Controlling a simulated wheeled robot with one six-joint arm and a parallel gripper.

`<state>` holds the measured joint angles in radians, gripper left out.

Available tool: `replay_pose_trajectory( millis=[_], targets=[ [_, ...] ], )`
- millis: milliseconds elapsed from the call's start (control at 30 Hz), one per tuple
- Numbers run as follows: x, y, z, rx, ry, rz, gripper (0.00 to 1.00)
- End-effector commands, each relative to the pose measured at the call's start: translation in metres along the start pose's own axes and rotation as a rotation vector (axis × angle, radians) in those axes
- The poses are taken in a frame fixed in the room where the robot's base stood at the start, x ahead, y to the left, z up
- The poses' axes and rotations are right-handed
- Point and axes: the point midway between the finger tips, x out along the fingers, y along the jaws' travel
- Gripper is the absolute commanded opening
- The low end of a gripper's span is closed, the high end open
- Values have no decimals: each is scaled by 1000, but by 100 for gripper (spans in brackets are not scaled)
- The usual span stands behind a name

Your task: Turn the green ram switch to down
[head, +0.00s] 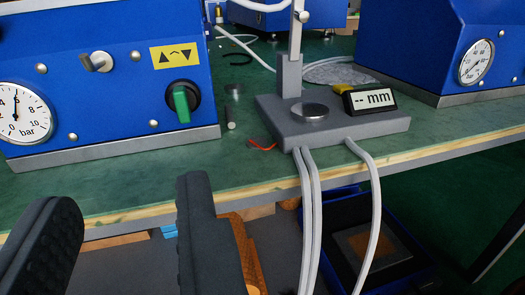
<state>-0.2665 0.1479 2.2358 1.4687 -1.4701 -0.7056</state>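The green ram switch (181,103) is on the front of the blue press housing (135,115) at the left. Its green handle stands roughly upright on a dark round base. A yellow label (176,54) with black up and down triangles is above it. My gripper (128,215) is in the lower left, its two dark fingers spread wide with nothing between them. It is in front of the bench edge, below the switch and apart from it.
A pressure gauge (20,113) and a metal toggle or key switch (98,62) share the blue panel. A grey measuring stand (340,133) with a "-- mm" display (370,99) is to the right, cables hanging over the bench edge. Another blue machine (410,45) is at the right.

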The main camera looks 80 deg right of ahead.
Motion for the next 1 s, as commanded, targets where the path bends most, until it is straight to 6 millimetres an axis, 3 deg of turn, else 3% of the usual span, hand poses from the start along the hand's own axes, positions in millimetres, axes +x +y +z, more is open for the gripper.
replay_pose_trajectory(
  millis=[100, 367, 1000],
  targets=[
    [-3, 2, 12, -36, 4, 46, 33],
    [9, 5, 16, -49, 5, 65, 33],
    [109, 12, 15, -47, 5, 65, 33]
  ],
)
